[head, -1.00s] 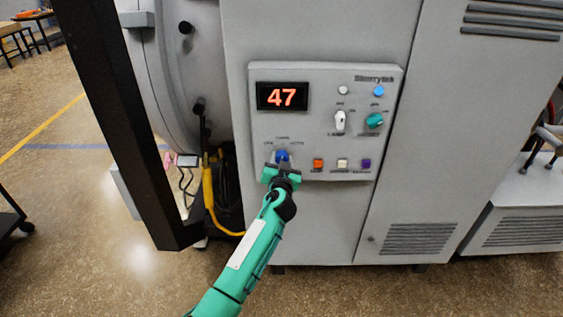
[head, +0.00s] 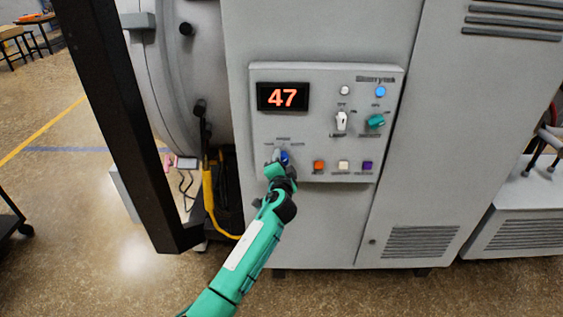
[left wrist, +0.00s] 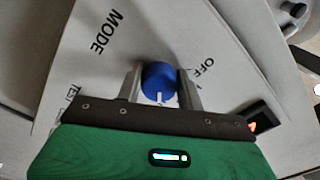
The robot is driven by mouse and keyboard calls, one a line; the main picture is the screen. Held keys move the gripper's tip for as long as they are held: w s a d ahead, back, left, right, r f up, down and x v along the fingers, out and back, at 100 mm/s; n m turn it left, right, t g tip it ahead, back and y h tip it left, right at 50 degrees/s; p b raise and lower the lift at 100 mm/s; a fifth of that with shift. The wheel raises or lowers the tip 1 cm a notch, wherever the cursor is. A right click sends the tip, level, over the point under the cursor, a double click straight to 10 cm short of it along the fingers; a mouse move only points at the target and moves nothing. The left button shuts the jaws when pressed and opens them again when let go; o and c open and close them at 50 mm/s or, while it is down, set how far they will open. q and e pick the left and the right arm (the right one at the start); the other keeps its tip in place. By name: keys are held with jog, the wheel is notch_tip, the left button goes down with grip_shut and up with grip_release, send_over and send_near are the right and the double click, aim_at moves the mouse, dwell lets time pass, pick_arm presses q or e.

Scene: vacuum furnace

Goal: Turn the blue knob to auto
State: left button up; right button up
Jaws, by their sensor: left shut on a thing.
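The blue knob (head: 284,157) is at the lower left of the grey control panel (head: 330,72), below the red "47" display. My left gripper (head: 281,160) reaches up to it from below and partly covers it. In the left wrist view the blue knob (left wrist: 158,78) sits between the two metal fingers, and the gripper is shut on it. A white mark on the knob points toward the gripper body. The printed words MODE, OFF and part of TEST show around it, tilted in this view. The auto label is too small to read clearly. My right gripper is in neither view.
Orange (head: 319,166), cream (head: 343,166) and purple (head: 367,167) buttons lie right of the knob. A white switch (head: 341,121) and a green knob (head: 376,121) are above them. A dark post (head: 124,125) and yellow hose (head: 209,200) stand at the left.

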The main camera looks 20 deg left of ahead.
pick_arm(q)
jog(key=shift+m, duration=0.3)
jog(key=o, duration=1)
jog(key=shift+s, duration=0.1)
jog(key=b+v, duration=0.3)
jog(key=v, duration=1)
jog(key=shift+s+d, duration=0.15)
jog(key=shift+s, duration=0.15)
